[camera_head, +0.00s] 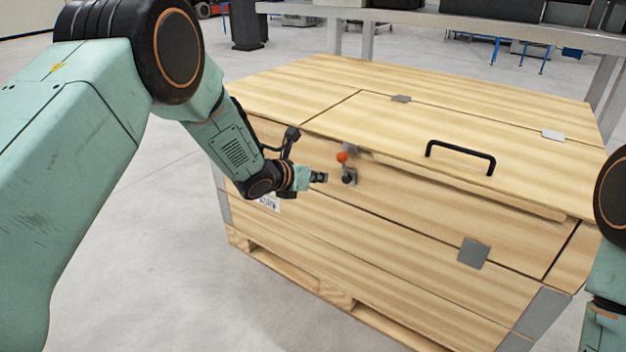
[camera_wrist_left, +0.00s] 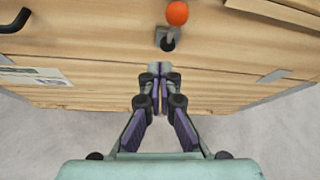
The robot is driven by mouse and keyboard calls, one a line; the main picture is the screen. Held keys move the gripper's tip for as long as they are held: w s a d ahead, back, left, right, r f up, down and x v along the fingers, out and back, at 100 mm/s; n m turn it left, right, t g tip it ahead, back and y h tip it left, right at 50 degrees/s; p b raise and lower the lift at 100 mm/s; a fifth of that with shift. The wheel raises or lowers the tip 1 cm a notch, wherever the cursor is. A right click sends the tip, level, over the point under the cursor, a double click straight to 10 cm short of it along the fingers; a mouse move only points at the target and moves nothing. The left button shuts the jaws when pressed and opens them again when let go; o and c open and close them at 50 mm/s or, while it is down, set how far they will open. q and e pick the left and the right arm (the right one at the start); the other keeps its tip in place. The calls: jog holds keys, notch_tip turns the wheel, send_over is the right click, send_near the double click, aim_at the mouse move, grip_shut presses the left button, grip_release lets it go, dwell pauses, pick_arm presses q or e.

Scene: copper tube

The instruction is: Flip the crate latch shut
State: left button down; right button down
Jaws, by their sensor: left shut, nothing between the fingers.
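The wooden crate (camera_head: 400,238) stands in front of me with its lid down. Its latch (camera_head: 344,165) is on the upper front face, a short lever with an orange-red ball knob pointing up from a dark base. The latch also shows in the left wrist view (camera_wrist_left: 173,22), at the top, just beyond my fingertips. My left gripper (camera_head: 322,177) is shut and empty, just left of the latch base and apart from it, as far as I can tell. Its closed fingers show in the wrist view (camera_wrist_left: 158,75). My right gripper is out of view; only part of that arm shows at the right edge.
A black handle (camera_head: 460,152) sticks up from the lid, right of the latch. Grey metal plates (camera_head: 473,252) sit on the crate's front and corners. A metal table (camera_head: 460,18) stands behind the crate. The grey floor at front left is clear.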

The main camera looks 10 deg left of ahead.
pick_arm(q)
jog(key=s, duration=0.2)
jog(key=s+r+p, duration=0.1)
jog(key=s, duration=0.1)
jog(key=shift+s+d, duration=0.1)
jog(key=shift+s, duration=0.05)
jog(key=shift+s, duration=0.1)
